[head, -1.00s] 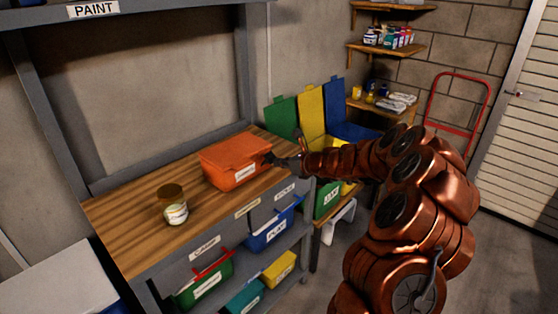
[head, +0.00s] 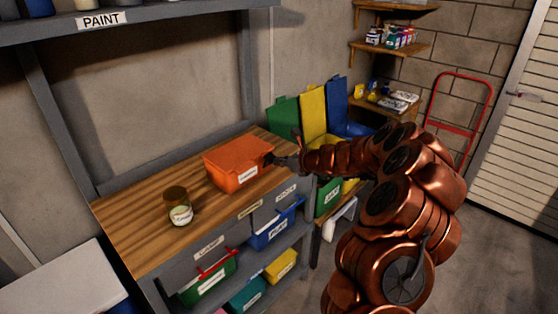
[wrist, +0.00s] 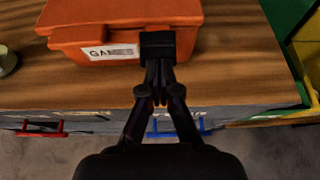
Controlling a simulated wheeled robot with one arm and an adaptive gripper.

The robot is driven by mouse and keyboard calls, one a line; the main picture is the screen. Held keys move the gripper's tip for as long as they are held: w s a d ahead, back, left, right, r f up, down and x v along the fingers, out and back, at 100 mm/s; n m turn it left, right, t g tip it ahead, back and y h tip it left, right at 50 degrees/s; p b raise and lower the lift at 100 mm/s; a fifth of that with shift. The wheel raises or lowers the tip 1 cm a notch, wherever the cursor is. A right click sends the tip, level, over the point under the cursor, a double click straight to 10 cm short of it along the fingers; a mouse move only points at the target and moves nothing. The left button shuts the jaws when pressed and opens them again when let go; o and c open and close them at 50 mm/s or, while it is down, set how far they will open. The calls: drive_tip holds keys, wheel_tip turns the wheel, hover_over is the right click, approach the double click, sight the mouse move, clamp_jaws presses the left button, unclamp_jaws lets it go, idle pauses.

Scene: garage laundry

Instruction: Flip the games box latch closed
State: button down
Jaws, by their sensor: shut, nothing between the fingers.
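The orange games box (head: 236,163) stands on the wooden workbench with its lid down; its white label shows in the wrist view (wrist: 110,51). A dark latch (wrist: 157,46) is on the front of the box, right of the label. My gripper (wrist: 158,66) is shut and empty, its fingertips at the lower edge of the latch; I cannot tell whether they touch it. In the head view my gripper (head: 276,159) is at the right end of the box's front. The fingertips partly hide the latch, and whether it is fastened is unclear.
A jar with a brown lid (head: 178,206) stands on the workbench (head: 130,225) left of the box. Labelled drawers and coloured bins (head: 275,228) are below. Green, yellow and blue lidded bins (head: 312,110) stand behind my arm.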

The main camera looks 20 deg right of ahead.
drive_tip(key=shift+w+a+r+p, duration=0.1)
drive_tip(key=shift+w+r+p, duration=0.05)
drive_tip(key=shift+r+p, duration=0.25)
drive_tip(key=shift+w+a+r+p, duration=0.1)
drive_tip(key=shift+w+p, duration=0.1)
drive_tip(key=shift+p, duration=0.2)
drive_tip(key=shift+r+p, duration=0.65)
drive_tip(key=shift+r, duration=0.1)
